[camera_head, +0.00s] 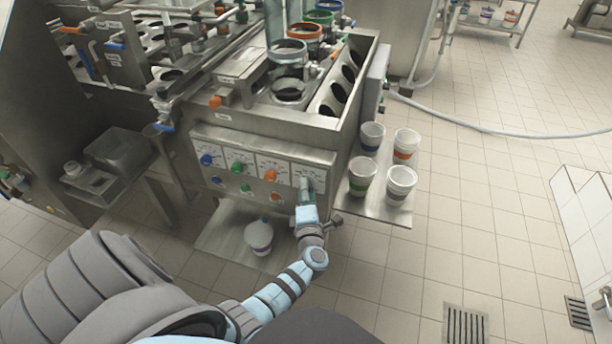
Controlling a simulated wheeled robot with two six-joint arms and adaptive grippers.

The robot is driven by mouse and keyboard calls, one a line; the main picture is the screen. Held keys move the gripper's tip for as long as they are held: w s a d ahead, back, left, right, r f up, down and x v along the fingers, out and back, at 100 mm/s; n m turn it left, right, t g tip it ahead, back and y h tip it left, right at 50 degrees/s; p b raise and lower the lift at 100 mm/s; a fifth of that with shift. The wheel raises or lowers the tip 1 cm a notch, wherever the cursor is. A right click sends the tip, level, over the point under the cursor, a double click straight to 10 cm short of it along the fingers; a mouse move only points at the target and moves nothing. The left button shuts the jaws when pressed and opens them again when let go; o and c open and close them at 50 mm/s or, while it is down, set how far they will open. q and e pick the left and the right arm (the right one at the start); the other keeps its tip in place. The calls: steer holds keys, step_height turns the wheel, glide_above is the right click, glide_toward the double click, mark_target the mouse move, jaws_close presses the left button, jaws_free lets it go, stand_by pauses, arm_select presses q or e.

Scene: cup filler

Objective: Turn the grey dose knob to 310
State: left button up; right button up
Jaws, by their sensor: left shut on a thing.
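The front panel (222,145) of the steel filler carries a row of dose knobs with white dial plates. A blue knob (206,160), a green knob (238,167) and an orange knob (270,175) show from left to right. The grey dose knob sits at the right end of this row and is mostly covered by my left gripper (306,183). The gripper reaches up to the panel from below and is shut on the grey knob. The knob's pointer and dial reading are too small and hidden to tell. My right gripper is not in view.
Smaller coloured buttons sit below the knobs. Several white buckets (401,182) stand on a steel side shelf (384,211) at the right. The floor right of it is mostly clear.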

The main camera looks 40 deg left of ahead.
arm_select(q)
steer(key=shift+n+h+p, duration=0.3)
steer(key=shift+n+p, duration=0.45)
steer(key=shift+n, duration=0.15)
steer(key=o, duration=1.2)
steer(key=shift+c, duration=0.2)
steer(key=v, duration=0.7)
steer(key=shift+s+d+r, duration=0.15)
steer(key=shift+d+r, duration=0.05)
